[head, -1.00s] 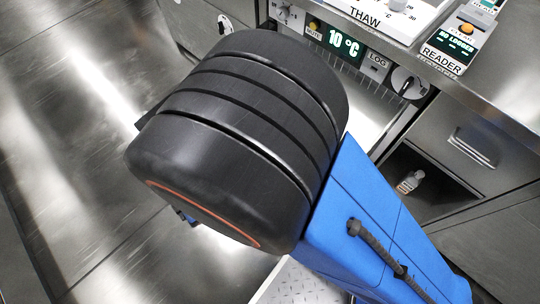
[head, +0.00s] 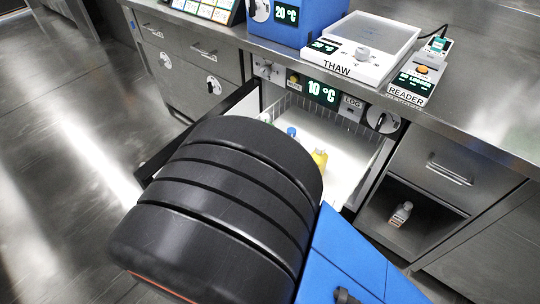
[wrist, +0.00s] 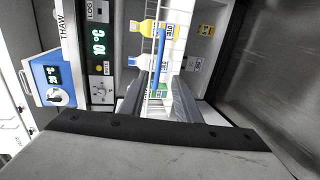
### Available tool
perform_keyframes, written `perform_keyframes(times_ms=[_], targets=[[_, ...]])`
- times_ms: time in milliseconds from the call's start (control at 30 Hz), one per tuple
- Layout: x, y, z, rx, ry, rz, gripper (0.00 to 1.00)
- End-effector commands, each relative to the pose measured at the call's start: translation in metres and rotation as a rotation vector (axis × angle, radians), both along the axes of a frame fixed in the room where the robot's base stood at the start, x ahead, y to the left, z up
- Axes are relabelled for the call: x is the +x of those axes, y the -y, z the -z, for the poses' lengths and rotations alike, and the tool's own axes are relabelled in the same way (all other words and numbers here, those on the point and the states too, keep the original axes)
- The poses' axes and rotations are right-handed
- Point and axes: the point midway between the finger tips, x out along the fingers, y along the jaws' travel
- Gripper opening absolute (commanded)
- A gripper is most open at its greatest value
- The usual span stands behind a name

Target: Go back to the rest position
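My gripper (wrist: 158,98) shows in the wrist view as two grey fingers held apart, over or near the open drawer. Some small green and white items show between the fingers; I see nothing clearly gripped. In the head view my dark arm link and blue arm part cover the lower middle and hide the gripper. The open drawer (head: 345,185) below the 10 °C display holds a yellow bottle (head: 320,159) and a blue-capped item (head: 291,132).
The THAW unit (head: 345,68) and the READER (head: 411,86) stand on the steel counter. A blue 20 °C unit (head: 318,22) stands at the back. A small bottle (head: 401,213) sits in an open cubby right of the drawer. Bare floor (head: 60,150) lies at left.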

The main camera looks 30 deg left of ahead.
Motion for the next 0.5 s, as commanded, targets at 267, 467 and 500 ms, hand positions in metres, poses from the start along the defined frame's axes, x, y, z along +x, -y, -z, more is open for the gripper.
perform_keyframes(times_ms=[267, 467, 500], targets=[[0.009, 0.005, -0.005, 0.000, -0.011, 0.022, 0.30], [0.062, 0.042, -0.035, 0.003, -0.087, 0.161, 0.30], [0.075, 0.054, -0.042, 0.005, -0.109, 0.199, 0.30]])
